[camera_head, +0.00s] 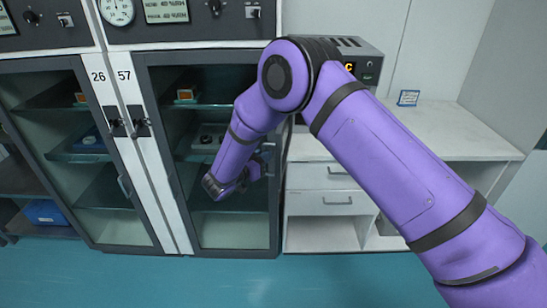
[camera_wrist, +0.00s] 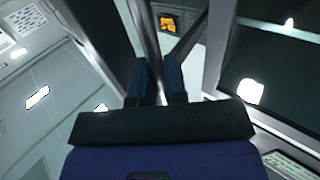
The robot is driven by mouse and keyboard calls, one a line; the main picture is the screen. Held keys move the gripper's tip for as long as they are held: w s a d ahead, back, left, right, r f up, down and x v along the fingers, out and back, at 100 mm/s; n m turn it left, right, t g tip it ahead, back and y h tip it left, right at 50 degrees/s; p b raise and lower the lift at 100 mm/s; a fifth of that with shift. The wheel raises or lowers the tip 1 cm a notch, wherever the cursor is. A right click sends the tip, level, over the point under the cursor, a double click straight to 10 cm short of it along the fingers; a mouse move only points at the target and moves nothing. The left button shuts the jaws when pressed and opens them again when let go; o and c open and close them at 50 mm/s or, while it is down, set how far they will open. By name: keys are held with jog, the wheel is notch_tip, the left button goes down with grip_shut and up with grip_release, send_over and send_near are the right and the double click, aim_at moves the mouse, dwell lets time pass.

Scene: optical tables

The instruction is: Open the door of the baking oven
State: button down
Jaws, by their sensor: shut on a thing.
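The baking oven appears to be the tall glass-fronted cabinet marked 57, with a gauge and knobs on top. Its grey-framed glass door (camera_head: 232,232) looks closed or nearly so; I cannot tell if there is a small gap. My gripper (camera_head: 266,162) is at the right edge of this door, partly hidden by my purple wrist. In the wrist view my gripper's two dark fingers (camera_wrist: 160,82) are close together on either side of a thin upright bar, the door handle (camera_wrist: 151,35). The gripper is shut on this handle.
A similar glass cabinet (camera_head: 103,222) marked 26 stands to the left. To the right is a white counter with drawers (camera_head: 322,202), bearing a grey box with a display (camera_head: 369,65) and a small sign (camera_head: 408,98). The teal floor (camera_head: 150,285) in front is clear.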

jog(key=shift+w+a, duration=0.2)
jog(key=shift+a, duration=0.15)
jog(key=c, duration=1.2)
grip_release()
jog(key=v, duration=1)
jog(key=shift+s+a, duration=0.25)
jog(key=shift+a, duration=0.1)
